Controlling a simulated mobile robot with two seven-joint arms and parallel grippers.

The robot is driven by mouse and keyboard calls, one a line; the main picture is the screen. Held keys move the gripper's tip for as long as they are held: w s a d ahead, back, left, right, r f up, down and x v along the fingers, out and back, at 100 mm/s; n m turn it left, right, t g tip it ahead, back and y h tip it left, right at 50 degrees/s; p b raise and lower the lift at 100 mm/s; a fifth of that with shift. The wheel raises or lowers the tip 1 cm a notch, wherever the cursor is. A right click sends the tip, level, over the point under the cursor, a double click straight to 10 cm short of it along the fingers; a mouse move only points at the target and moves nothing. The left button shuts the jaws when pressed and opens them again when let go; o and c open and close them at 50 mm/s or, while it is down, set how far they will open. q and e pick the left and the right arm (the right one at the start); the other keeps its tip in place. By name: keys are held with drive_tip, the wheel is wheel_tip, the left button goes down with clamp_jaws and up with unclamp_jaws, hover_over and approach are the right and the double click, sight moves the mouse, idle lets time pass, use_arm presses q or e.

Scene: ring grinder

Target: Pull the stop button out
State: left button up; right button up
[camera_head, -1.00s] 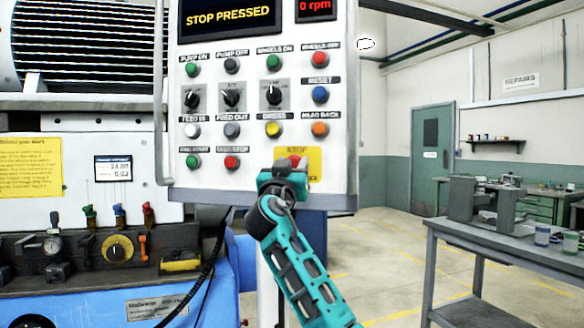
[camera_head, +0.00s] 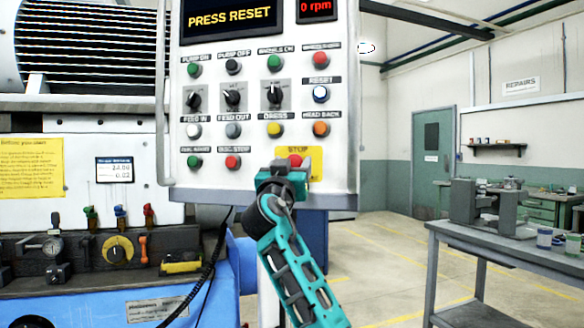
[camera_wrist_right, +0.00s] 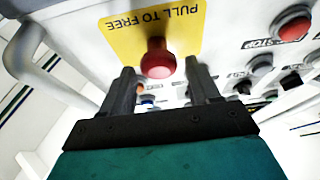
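The red stop button (camera_head: 295,160) sits on a yellow plate (camera_head: 315,160) at the lower right of the control panel. In the right wrist view the button (camera_wrist_right: 158,60) is a red mushroom head, and its plate reads "PULL TO FREE". My right gripper (camera_head: 283,176) is just below and in front of the button, partly covering the plate. In the wrist view its two fingers (camera_wrist_right: 159,72) stand apart, one on each side of the button, with gaps to it. The panel's screen (camera_head: 230,18) reads "PRESS RESET", and the RESET button (camera_head: 320,94) looks lit. My left gripper is not in view.
The control panel (camera_head: 185,120) carries several other buttons and knobs above the gripper. A blue and grey grinder (camera_head: 90,305) stands at the left with a hanging black cable. A grey workbench (camera_head: 450,235) is at the right. The floor between is open.

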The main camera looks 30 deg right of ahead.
drive_tip(key=shift+o, duration=0.4)
drive_tip(key=shift+d, duration=0.1)
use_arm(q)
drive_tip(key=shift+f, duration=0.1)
use_arm(e)
drive_tip(key=shift+s+a+f, duration=0.15)
drive_tip(key=shift+a+f, duration=0.05)
drive_tip(key=shift+a, duration=0.1)
use_arm(q)
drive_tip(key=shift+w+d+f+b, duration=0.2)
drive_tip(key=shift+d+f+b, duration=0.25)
drive_tip(key=shift+b, duration=0.6)
use_arm(e)
drive_tip(key=v, duration=1.2)
